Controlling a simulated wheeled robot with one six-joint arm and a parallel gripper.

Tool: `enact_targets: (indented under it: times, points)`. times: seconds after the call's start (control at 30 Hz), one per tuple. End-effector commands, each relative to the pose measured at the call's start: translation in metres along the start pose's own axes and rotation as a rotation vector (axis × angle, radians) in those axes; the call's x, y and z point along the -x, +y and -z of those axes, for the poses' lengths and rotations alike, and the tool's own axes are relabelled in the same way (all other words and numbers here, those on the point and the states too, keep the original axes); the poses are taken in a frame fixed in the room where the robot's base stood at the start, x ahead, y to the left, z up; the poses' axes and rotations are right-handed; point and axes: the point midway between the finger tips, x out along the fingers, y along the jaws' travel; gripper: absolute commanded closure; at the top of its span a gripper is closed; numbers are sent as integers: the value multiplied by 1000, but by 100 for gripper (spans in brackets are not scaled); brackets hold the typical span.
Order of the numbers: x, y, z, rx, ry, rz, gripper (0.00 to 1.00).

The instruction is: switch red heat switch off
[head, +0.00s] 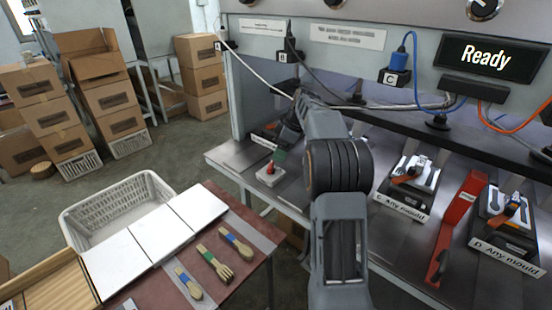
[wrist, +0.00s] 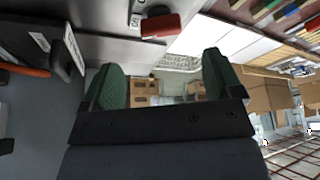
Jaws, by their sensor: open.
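A small red switch (head: 269,168) stands on a pale base on the metal bench, near its front edge, left of my arm. A red block on a grey plate, apparently the same switch (wrist: 161,25), shows at the top of the wrist view, beyond the fingers. My gripper (wrist: 160,66) is open, with its two green-padded fingers wide apart and nothing between them. In the head view my gripper (head: 280,157) is mostly hidden behind my arm; a green pad shows just above and right of the switch. I cannot tell whether it touches. The switch's position is too small to read.
A display (head: 486,58) reads "Ready". Moulds C (head: 403,189) and D (head: 507,220) and a red lever (head: 458,222) are on the bench to the right. A side table (head: 235,282) with wooden cutlery, a white crate (head: 82,222) and cardboard boxes (head: 122,100) are at left.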

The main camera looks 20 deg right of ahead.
Motion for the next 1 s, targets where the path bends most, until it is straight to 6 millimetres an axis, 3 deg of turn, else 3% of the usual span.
enact_targets:
  times: [0.1, 0.33, 1.0]
  points:
    - [23, 1, 0, 0, 0, -3, 15]
    - [49, 1, 0, -1, 0, -2, 15]
    - [56, 0, 0, 0, 0, 0, 15]
